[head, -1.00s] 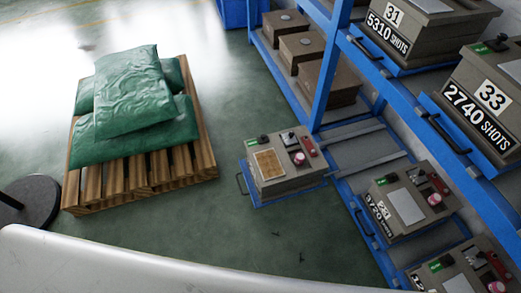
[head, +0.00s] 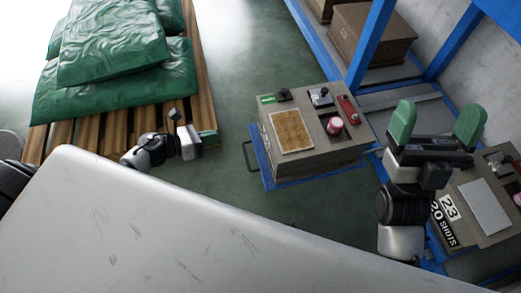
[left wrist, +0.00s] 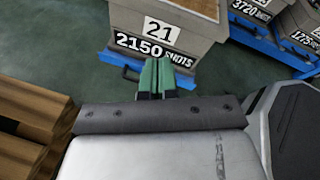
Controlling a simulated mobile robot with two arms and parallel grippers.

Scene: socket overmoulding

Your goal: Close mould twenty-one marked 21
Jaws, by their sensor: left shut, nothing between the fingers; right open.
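Mould 21 (head: 315,150) is a grey-brown block on a pulled-out blue tray (head: 266,170) with a dark handle (head: 250,156). Its top carries a tan square plate (head: 291,131), a metal clamp, a red lever and a pinkish-red knob (head: 335,126). In the left wrist view, its front (left wrist: 165,35) reads "21" and "2150 SHOTS". My left gripper (head: 208,139) is shut and empty, left of the mould and apart from it in the head view. Its green fingertips (left wrist: 157,75) show before the mould's front. My right gripper (head: 436,125) is open and empty, right of the mould, above mould 23.
Mould 23 (head: 485,206) sits on the rack at the right, partly hidden by my right arm. A blue rack post (head: 372,45) rises behind mould 21. A wooden pallet (head: 203,90) with green sacks (head: 120,45) stands at the left. Floor is clear between pallet and mould.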

